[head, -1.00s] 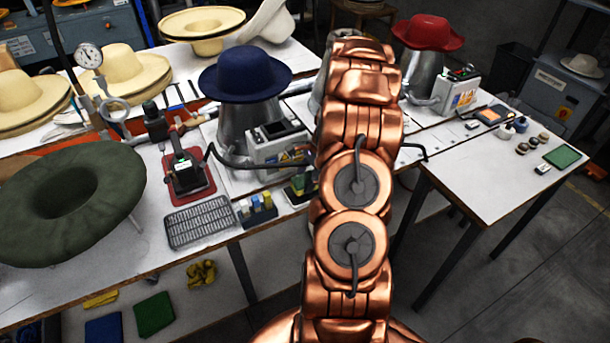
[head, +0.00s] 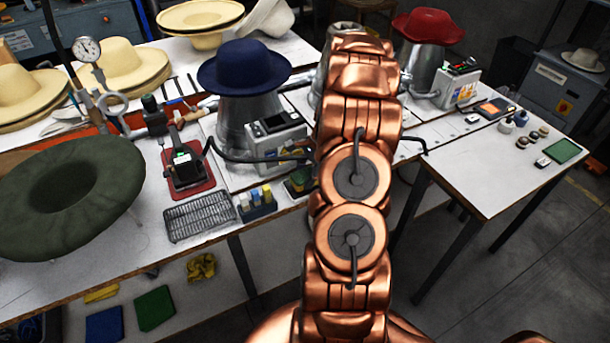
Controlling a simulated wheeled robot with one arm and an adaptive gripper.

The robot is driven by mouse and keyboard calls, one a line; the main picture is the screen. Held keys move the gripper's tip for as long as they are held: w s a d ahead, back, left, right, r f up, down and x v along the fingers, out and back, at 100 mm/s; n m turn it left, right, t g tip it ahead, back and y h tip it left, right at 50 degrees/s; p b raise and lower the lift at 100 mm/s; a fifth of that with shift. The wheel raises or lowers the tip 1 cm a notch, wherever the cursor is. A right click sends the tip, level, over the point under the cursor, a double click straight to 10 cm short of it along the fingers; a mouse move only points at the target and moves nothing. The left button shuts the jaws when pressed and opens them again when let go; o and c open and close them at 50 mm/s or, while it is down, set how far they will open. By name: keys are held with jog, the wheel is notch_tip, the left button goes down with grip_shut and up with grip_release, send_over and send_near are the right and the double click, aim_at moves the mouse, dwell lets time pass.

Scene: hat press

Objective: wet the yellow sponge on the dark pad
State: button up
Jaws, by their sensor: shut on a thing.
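My copper arm rises through the middle of the head view and hides whatever lies behind it. My gripper is not in view, so what it holds cannot be seen. A small rack (head: 257,212) at the table's front edge holds a few small blocks, one of them yellow (head: 256,197); I cannot tell whether that is the sponge. Just right of it, a small dark item with some green (head: 299,184) is partly covered by my arm. I cannot tell whether it is the dark pad.
A wire rack (head: 199,217), a red mat (head: 190,187) with a device, and a big green hat form (head: 68,195) line the front edge. A blue hat (head: 244,68) and a red hat (head: 428,28) sit on metal forms. The right side table (head: 490,165) is partly clear.

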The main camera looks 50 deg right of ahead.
aim_at(305, 175)
jog(key=shift+f, duration=0.55)
dwell(1.4)
jog(key=shift+r, duration=0.1)
jog(key=shift+r+p, duration=0.75)
jog(key=shift+r, duration=2.7)
